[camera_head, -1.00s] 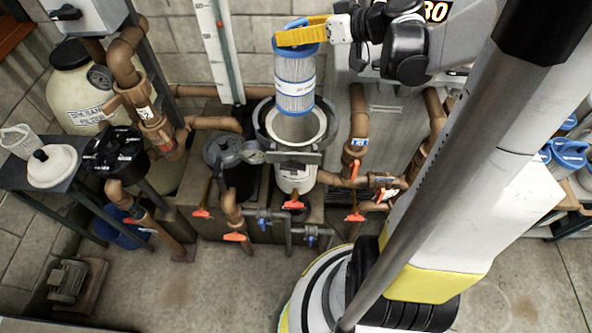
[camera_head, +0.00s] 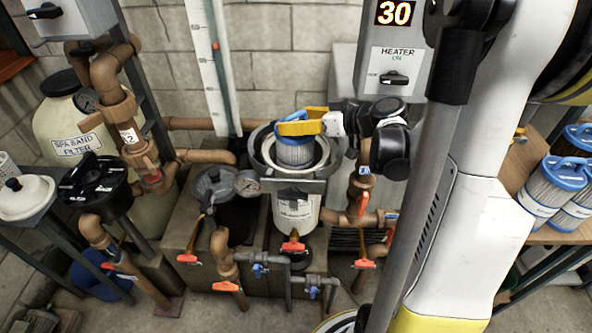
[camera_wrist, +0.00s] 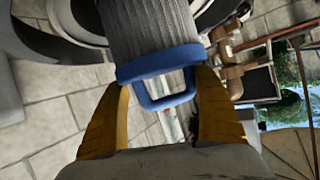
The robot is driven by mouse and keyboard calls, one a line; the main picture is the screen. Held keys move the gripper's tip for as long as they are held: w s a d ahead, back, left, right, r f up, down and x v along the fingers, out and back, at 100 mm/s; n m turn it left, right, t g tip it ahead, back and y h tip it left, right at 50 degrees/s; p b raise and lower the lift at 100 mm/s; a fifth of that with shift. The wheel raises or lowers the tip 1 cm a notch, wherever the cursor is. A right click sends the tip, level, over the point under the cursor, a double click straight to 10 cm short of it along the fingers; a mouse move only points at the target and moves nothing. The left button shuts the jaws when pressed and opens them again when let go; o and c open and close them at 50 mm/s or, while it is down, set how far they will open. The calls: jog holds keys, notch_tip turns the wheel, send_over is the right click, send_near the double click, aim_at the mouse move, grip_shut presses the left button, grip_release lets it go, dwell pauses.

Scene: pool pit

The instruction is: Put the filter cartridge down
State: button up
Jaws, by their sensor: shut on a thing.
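The filter cartridge (camera_head: 295,152) is a pleated grey-white cylinder with a blue end cap and handle. It stands upright with its lower part inside the open filter housing (camera_head: 296,205), whose round rim surrounds it. My gripper (camera_head: 303,122) has yellow fingers and is shut on the cartridge's blue handle at the top. In the wrist view, the yellow fingers of the gripper (camera_wrist: 163,105) lie on both sides of the blue handle, and the pleated body of the cartridge (camera_wrist: 150,30) runs up out of the picture. The cartridge's bottom end is hidden in the housing.
Brown pipes (camera_head: 230,258) with orange-handled valves run in front. A heater box (camera_head: 395,75) is behind. Other blue-capped cartridges (camera_head: 545,190) stand on a shelf at right.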

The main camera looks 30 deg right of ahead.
notch_tip(320, 180, down, 6)
jog(key=b, duration=0.2)
jog(key=shift+f, duration=0.25)
jog(key=shift+f+b, duration=0.6)
jog(key=shift+b, duration=0.2)
jog(key=o, duration=1.4)
jog(key=shift+c, duration=0.2)
jog(key=shift+r, duration=0.15)
